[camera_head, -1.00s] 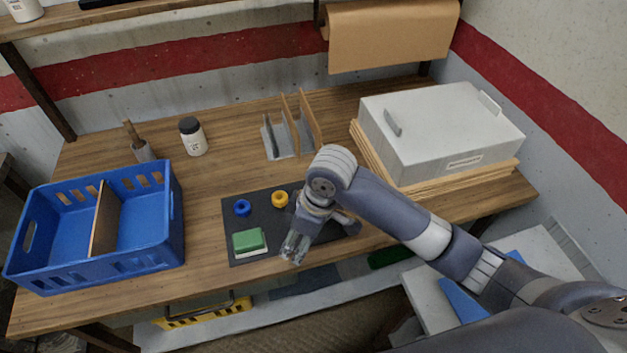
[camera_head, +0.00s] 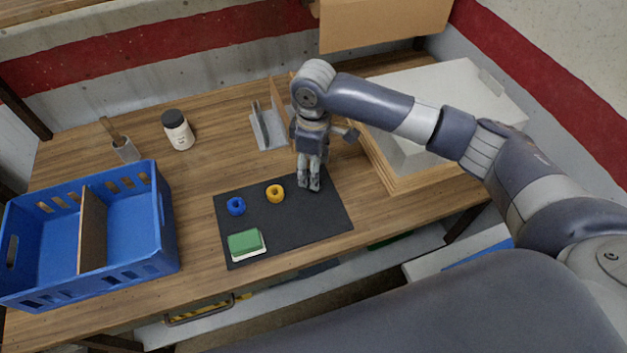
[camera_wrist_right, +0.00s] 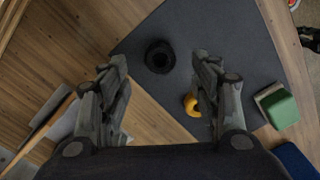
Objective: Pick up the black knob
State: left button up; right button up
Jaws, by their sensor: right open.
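The black knob (camera_wrist_right: 160,57) lies on the dark mat (camera_wrist_right: 209,23) in the right wrist view, between the lines of the two fingers and beyond their tips. In the head view I cannot make it out; my right gripper covers that part of the mat (camera_head: 300,225). My right gripper (camera_head: 310,187) points down over the mat's back edge, and its open, empty fingers also show in the right wrist view (camera_wrist_right: 162,62). My left gripper is not in view.
On the mat are a yellow ring (camera_head: 275,193), a blue ring (camera_head: 236,205) and a green-and-white block (camera_head: 246,244). A blue crate (camera_head: 168,232) stands left. A white jar (camera_head: 178,131), an upright rack (camera_head: 265,128) and a large grey box (camera_head: 470,92) stand behind.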

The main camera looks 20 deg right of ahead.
notch_tip(320, 180, down, 4)
jog(key=shift+a+f+p, duration=0.1)
jog(key=shift+f+p, duration=0.15)
jog(key=shift+p, duration=0.6)
jog(key=shift+f, duration=0.35)
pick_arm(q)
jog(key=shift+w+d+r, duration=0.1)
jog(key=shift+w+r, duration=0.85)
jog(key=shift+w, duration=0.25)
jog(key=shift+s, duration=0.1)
pick_arm(e)
jog(key=shift+c, duration=0.6)
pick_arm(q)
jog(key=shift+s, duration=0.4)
pick_arm(e)
jog(key=c, duration=1.1)
